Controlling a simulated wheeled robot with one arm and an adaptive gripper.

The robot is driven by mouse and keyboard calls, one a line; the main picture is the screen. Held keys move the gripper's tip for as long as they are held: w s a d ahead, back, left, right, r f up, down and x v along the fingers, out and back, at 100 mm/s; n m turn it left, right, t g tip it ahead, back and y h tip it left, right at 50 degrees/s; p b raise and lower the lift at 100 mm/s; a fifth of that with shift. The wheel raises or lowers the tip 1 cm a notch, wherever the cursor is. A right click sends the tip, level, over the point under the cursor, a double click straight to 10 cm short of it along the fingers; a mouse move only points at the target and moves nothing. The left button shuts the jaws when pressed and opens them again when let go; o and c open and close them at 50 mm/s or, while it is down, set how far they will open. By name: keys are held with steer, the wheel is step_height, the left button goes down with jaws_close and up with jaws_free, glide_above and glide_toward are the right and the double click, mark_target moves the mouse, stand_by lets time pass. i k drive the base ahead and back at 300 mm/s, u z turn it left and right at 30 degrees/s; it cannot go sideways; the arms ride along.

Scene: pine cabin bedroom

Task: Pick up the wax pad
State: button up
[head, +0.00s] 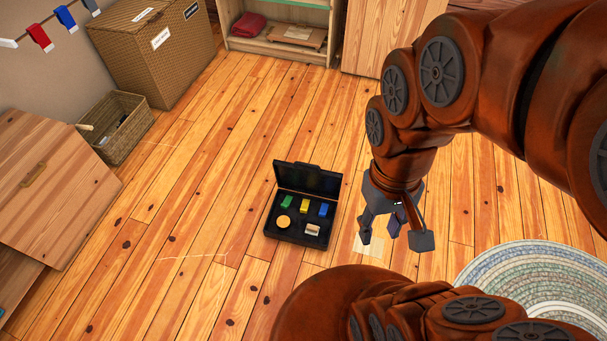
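An open black case (268,232) lies on the plank floor at the middle, its lid raised at the back. In it are a green block (287,201), a yellow block (304,206), a blue block (323,210), a round tan disc (283,221) and a pale grey block (312,229). A pale square patch (372,246) lies on the floor right of the case. I cannot tell for sure which of these is the wax pad. My gripper (393,236) points down above the patch, right of the case, its fingers apart. A dark bluish shape shows between them; I cannot tell what it is.
A wicker basket (122,128) and a wicker hamper (153,48) stand at the upper left. A wooden cabinet (45,190) is at the left, a low shelf (282,35) at the back, a braided rug (540,290) at the lower right. Floor left of the case is clear.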

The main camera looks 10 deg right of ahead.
mark_target(313, 230)
steer(key=z, duration=1)
steer(key=k, duration=1.45)
steer(key=u, duration=1)
